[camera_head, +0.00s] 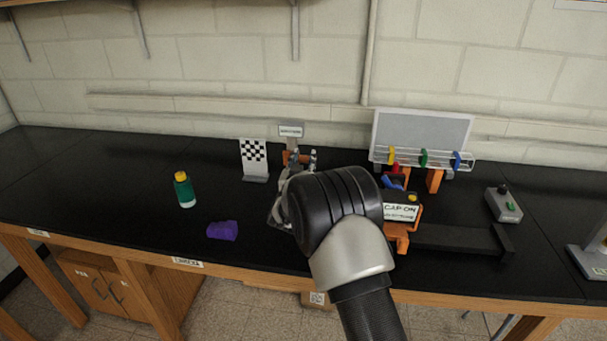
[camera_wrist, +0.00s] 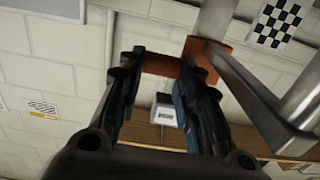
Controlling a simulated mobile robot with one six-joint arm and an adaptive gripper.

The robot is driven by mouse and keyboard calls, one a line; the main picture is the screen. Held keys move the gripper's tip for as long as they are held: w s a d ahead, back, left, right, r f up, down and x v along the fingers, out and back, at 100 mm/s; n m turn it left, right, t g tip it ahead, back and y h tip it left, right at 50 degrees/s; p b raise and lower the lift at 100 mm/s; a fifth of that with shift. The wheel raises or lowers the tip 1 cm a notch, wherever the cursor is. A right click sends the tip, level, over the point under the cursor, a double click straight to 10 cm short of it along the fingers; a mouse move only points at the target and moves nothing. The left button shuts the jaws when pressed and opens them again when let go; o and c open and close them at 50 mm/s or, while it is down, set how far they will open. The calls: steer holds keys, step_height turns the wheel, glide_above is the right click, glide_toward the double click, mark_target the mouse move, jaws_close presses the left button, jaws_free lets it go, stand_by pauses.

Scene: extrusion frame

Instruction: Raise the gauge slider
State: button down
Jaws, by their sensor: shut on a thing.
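My gripper (camera_head: 300,160) is at the back middle of the bench, largely hidden behind my own wrist in the head view. An orange part (camera_head: 288,157), which looks like the gauge slider, shows just behind the fingertips. In the wrist view, the rust-orange slider (camera_wrist: 163,65) lies between the two fingers of my gripper (camera_wrist: 160,75), which are shut on it. It runs on to a grey metal post (camera_wrist: 218,18) at the right. A small white sign (camera_head: 290,131) stands above the slider in the head view. The slider's height on its scale cannot be read.
A checkered board (camera_head: 253,151) stands left of the gripper. To the right are an orange fixture (camera_head: 404,229), a rack (camera_head: 420,132) and a switch box (camera_head: 504,205).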

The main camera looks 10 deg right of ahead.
step_height(320, 180, up, 2)
steer(key=shift+r, duration=0.15)
steer(key=c, duration=1.1)
jaws_free()
steer(key=v, duration=1.2)
